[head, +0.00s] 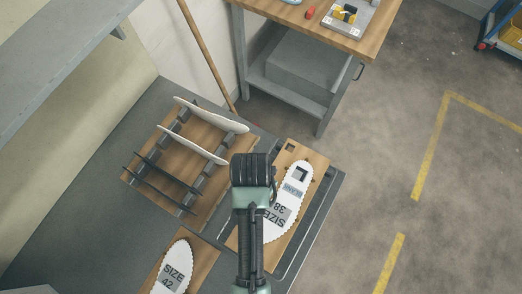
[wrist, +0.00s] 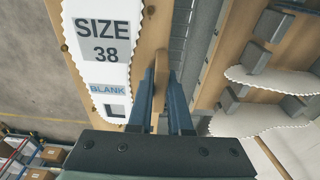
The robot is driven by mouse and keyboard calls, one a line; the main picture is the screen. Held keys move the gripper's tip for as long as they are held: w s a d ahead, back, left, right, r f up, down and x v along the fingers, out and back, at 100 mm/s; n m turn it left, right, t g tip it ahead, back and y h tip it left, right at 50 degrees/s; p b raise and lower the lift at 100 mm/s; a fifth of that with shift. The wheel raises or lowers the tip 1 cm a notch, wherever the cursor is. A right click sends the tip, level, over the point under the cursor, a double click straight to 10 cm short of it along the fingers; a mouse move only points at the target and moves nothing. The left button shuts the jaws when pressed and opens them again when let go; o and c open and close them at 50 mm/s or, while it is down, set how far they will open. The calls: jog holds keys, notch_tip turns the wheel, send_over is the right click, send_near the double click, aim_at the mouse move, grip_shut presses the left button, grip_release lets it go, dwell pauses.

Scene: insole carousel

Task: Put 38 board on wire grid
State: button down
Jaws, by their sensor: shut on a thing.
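The 38 board (head: 321,168) is a wooden plate bearing a white, scallop-edged insole marked SIZE 38. In the head view it lies at an angle just right of my arm. My gripper (wrist: 167,80) is shut on a wooden piece at the board's edge, beside the insole. In the head view my wrist hides the fingers. I cannot tell if the board is lifted.
A wooden rack (head: 207,140) with upright white insoles stands left of my wrist. A SIZE 42 board (head: 207,262) lies at the bottom. A dark frame (head: 329,198) borders the 38 board. A workbench (head: 340,36) stands behind; open floor lies right.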

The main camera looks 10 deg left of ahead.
jog(key=shift+f, duration=2.05)
jog(key=shift+f, duration=0.1)
jog(key=c, duration=0.8)
grip_release()
jog(key=shift+c, duration=0.2)
